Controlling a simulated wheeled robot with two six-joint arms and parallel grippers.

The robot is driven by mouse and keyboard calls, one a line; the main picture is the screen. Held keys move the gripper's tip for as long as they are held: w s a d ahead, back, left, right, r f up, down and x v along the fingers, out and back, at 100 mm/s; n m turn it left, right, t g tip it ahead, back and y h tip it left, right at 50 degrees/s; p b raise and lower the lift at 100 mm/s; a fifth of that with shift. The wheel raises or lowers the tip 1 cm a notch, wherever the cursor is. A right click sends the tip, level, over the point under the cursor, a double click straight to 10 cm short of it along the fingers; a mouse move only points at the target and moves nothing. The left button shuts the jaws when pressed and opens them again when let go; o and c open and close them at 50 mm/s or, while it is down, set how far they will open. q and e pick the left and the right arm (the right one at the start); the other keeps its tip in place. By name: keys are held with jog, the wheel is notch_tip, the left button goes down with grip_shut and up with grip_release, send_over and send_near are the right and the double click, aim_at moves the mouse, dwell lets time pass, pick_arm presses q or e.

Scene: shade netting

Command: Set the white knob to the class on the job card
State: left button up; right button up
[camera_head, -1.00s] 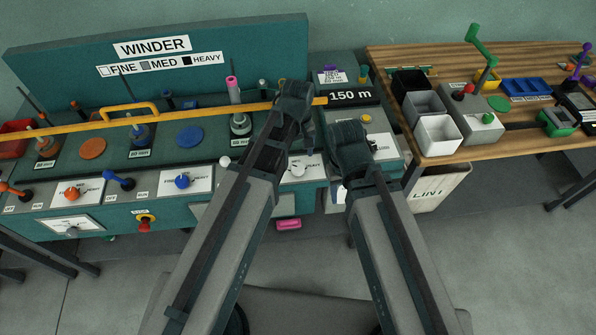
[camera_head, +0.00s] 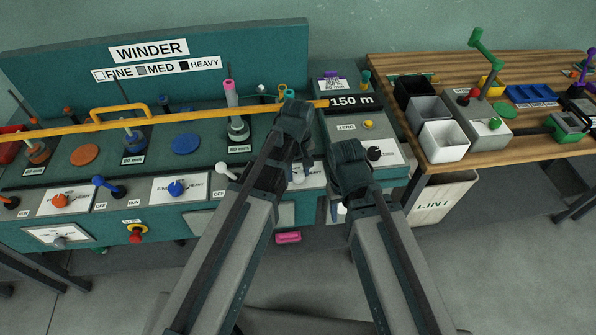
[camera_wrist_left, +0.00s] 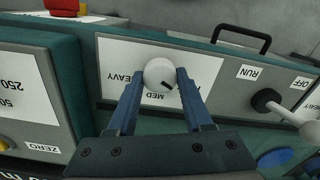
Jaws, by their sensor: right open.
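The white knob (camera_wrist_left: 159,74) is on a white class plate (camera_wrist_left: 207,72), upside down in the left wrist view. HEAVY is left of the knob and MED below it; my right finger covers the other side. The knob's dark mark points down and right. My left gripper (camera_wrist_left: 160,78) has a finger against each side of the knob. My right gripper (camera_head: 341,208) is open and empty, low before the panel. The job card (camera_head: 333,84) hangs from a purple clip; its class is too small to read.
A yellow bar (camera_head: 200,117) crosses the winder. A blue knob (camera_head: 177,188) and red stop button (camera_head: 136,236) are further left. Bins (camera_head: 443,141) stand on the wooden bench.

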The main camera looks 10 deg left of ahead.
pick_arm(q)
grip_shut()
jog(key=shift+m, duration=0.3)
jog(key=m, duration=0.5)
jog(key=shift+m, duration=0.4)
jog(key=m, duration=0.5)
jog(key=shift+m, duration=0.3)
jog(key=o, duration=0.6)
grip_release()
jog(key=shift+o, duration=0.2)
